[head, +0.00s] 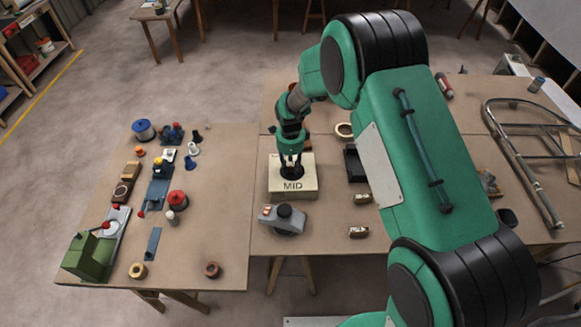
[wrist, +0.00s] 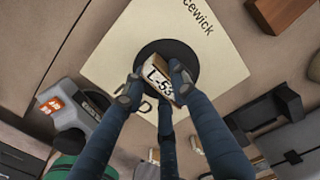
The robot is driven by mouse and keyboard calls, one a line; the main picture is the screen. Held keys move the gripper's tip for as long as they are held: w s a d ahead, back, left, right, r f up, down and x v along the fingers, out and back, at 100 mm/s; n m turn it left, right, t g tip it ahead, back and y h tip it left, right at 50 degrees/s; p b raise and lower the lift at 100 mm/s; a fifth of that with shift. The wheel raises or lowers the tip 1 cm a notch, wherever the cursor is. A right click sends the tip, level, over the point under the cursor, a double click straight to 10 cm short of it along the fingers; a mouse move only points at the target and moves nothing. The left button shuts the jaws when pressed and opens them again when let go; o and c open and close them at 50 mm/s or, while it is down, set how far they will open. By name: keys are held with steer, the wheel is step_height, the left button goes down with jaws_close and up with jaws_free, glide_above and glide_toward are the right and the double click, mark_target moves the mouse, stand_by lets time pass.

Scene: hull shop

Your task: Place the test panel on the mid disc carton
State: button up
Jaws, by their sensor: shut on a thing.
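The mid disc carton (head: 309,182) is a pale box marked MID with a black disc on its top. It stands on the right-hand table. In the wrist view its pale top (wrist: 118,50) and the black disc (wrist: 183,50) lie under my fingers. My gripper (head: 291,164) is over the carton. In the wrist view my gripper (wrist: 155,84) is shut on a small pale-and-brown block marked L-53, which I take as the test panel (wrist: 160,78). The panel is in front of the disc; I cannot tell whether it touches it.
A grey device (head: 283,219) with a dark knob stands just in front of the carton. A black tray (head: 355,164) is to its right. Two small labelled blocks (head: 362,198) (head: 358,232) lie further right. The left table (head: 215,245) holds several spools and tools.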

mark_target(291, 165)
steer(key=shift+f, duration=0.2)
steer(key=o, duration=1)
steer(key=shift+r, duration=0.15)
step_height(291, 165, up, 12)
steer(key=shift+r+p, duration=0.1)
steer(key=shift+p, duration=0.65)
